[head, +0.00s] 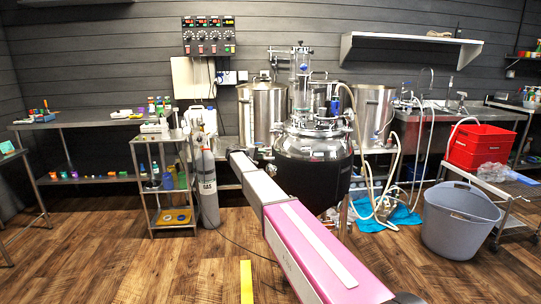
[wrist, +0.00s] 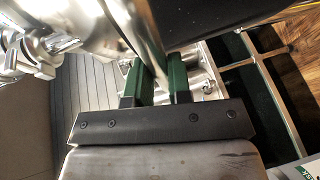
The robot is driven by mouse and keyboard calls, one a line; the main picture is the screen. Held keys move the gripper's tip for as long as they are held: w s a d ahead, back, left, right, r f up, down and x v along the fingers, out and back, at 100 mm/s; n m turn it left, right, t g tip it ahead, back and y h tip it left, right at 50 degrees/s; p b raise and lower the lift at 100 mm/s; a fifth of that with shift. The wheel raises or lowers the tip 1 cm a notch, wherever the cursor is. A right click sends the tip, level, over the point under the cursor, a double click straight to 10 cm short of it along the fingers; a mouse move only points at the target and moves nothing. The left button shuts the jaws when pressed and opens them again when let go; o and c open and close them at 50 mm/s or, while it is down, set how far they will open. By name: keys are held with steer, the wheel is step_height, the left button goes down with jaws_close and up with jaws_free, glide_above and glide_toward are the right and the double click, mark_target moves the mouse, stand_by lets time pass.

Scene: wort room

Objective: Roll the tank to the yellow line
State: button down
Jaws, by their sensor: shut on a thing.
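The tank (head: 312,170) stands upright in the middle of the head view, with a shiny steel lid, fittings on top and a black jacket. My arm crosses in front of its left side and hides part of it. In the wrist view, my gripper (wrist: 163,82) has its green-padded fingers shut on a part of the tank (wrist: 215,18); which part is hard to tell. The yellow line (head: 246,282) lies on the wood floor at the bottom of the head view, nearer to me than the tank.
A grey tub (head: 460,222) stands on the floor at right, near a red bin (head: 478,146). Hoses and a blue cloth (head: 390,216) lie right of the tank. A gas cylinder (head: 205,185) and small cart (head: 163,185) stand at left. The left front floor is clear.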

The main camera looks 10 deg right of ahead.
steer(key=a, duration=2.5)
steer(key=shift+f, duration=0.35)
steer(key=shift+w, duration=0.1)
steer(key=c, duration=1.1)
jaws_free()
steer(key=shift+a+f, duration=0.1)
steer(key=shift+o, duration=0.2)
steer(key=shift+r, duration=0.2)
steer(key=v, duration=1)
steer(key=shift+a, duration=0.35)
